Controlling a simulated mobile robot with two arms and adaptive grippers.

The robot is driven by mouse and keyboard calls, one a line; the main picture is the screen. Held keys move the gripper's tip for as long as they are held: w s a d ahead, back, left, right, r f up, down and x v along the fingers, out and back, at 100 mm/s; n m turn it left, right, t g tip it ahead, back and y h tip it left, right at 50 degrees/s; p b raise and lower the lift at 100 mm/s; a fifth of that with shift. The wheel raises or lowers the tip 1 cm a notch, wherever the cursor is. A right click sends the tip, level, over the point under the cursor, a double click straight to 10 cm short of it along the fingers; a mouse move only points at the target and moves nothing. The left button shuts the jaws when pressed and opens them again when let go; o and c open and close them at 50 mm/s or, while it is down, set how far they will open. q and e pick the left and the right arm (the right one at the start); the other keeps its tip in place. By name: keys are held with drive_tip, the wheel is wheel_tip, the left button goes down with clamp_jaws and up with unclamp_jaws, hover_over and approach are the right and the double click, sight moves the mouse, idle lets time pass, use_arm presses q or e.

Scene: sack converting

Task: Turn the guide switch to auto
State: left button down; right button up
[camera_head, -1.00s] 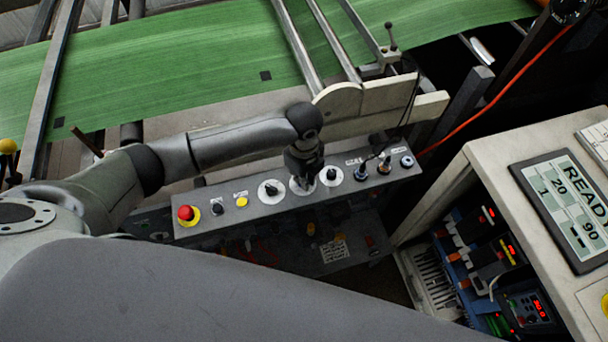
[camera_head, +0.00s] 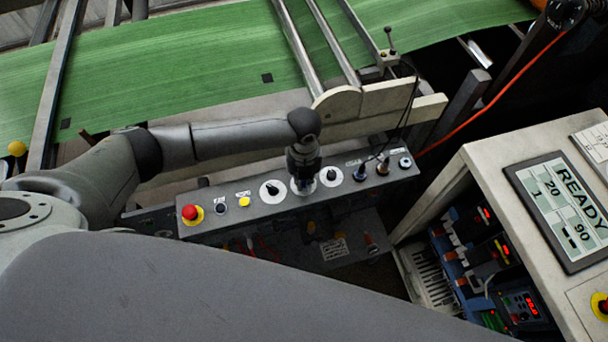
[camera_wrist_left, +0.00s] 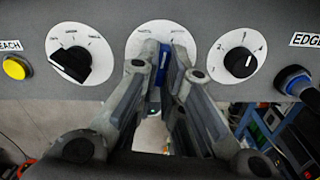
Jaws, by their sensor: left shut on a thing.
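A grey control panel (camera_head: 225,222) carries a row of buttons and three rotary switches on round white plates. My left gripper (camera_head: 303,184) comes down from above onto the middle switch. In the left wrist view its two fingers (camera_wrist_left: 165,75) are shut on the blue knob (camera_wrist_left: 164,62) of that switch, in front of its white plate (camera_wrist_left: 160,32). The fingers cover most of the knob, so its pointing direction is hidden. The guide label and the auto mark are not readable. My right gripper is out of view.
The left switch (camera_wrist_left: 72,62) and right switch (camera_wrist_left: 240,62) stand close on either side of my fingers. A red button (camera_head: 190,212) sits at the panel's left end. A screen (camera_head: 565,210) reading READY is at right. Green sheet (camera_head: 180,70) runs behind.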

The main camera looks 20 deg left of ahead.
use_arm(q)
drive_tip(key=shift+a+m, duration=0.1)
drive_tip(key=shift+m, duration=1.9)
drive_tip(key=c, duration=1.6)
unclamp_jaws()
drive_tip(key=shift+o, duration=0.2)
wheel_tip(320, 180, up, 12)
drive_tip(key=shift+s, duration=0.1)
